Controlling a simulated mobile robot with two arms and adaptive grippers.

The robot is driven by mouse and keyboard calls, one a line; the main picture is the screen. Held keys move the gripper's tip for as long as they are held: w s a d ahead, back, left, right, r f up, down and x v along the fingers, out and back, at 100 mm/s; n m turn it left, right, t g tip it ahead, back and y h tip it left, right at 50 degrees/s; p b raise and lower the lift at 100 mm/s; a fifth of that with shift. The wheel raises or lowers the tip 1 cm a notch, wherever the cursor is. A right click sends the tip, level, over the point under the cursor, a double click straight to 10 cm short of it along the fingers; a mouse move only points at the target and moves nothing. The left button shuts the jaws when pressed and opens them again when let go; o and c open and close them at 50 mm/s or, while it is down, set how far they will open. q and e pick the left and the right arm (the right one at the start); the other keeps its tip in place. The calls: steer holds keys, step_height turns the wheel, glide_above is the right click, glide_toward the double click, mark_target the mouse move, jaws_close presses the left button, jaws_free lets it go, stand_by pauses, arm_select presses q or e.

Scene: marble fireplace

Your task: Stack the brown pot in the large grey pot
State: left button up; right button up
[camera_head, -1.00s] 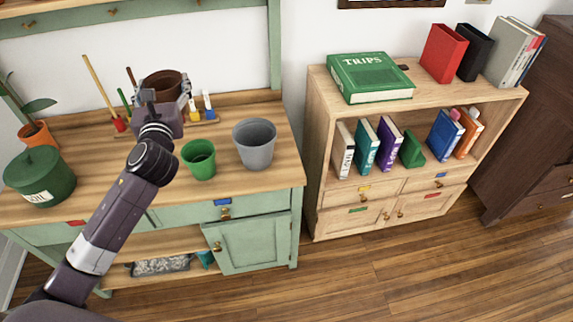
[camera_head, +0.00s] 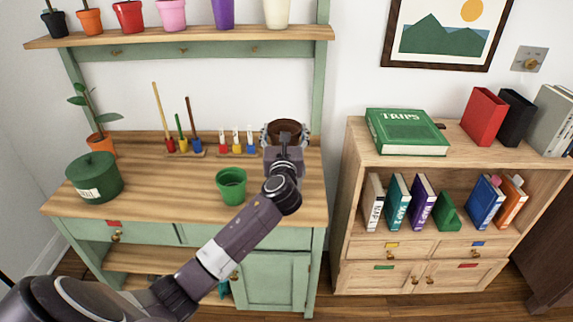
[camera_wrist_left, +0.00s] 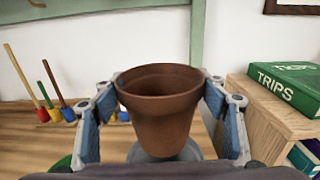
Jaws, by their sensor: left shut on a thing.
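The brown pot (camera_head: 285,129) is upright between the fingers of my left gripper (camera_head: 285,140), at the right end of the green workbench. In the left wrist view the brown pot (camera_wrist_left: 162,110) has blue-padded fingers on both sides, and my left gripper (camera_wrist_left: 160,95) is shut on it. Part of the large grey pot (camera_wrist_left: 193,151) shows behind and below the brown pot's lower end. I cannot tell whether the brown pot's base is above its opening or inside it. In the head view the grey pot is hidden behind my left gripper and arm. My right gripper is out of view.
A small green pot (camera_head: 231,184) stands left of my arm. A green soil bin (camera_head: 93,178), a potted plant (camera_head: 101,143) and small hand tools (camera_head: 237,142) are on the bench (camera_head: 150,195). A bookshelf (camera_head: 356,170) stands to the right.

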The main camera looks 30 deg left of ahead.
arm_select(q)
step_height(320, 180, down, 6)
steer(key=shift+r+b, duration=0.2)
steer(key=shift+b, duration=0.25)
step_height(320, 180, down, 4)
steer(key=shift+d+f+b, duration=0.1)
steer(key=shift+b, duration=0.4)
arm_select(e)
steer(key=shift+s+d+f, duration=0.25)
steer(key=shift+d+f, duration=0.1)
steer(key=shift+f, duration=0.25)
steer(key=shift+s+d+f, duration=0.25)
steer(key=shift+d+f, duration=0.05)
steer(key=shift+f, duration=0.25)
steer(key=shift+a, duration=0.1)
arm_select(q)
steer(key=shift+f+b, duration=0.35)
steer(key=shift+f, duration=0.25)
steer(key=o, duration=1.4)
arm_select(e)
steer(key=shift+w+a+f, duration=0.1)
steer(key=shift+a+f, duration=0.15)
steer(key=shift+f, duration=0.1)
arm_select(q)
steer(key=shift+r, duration=0.1)
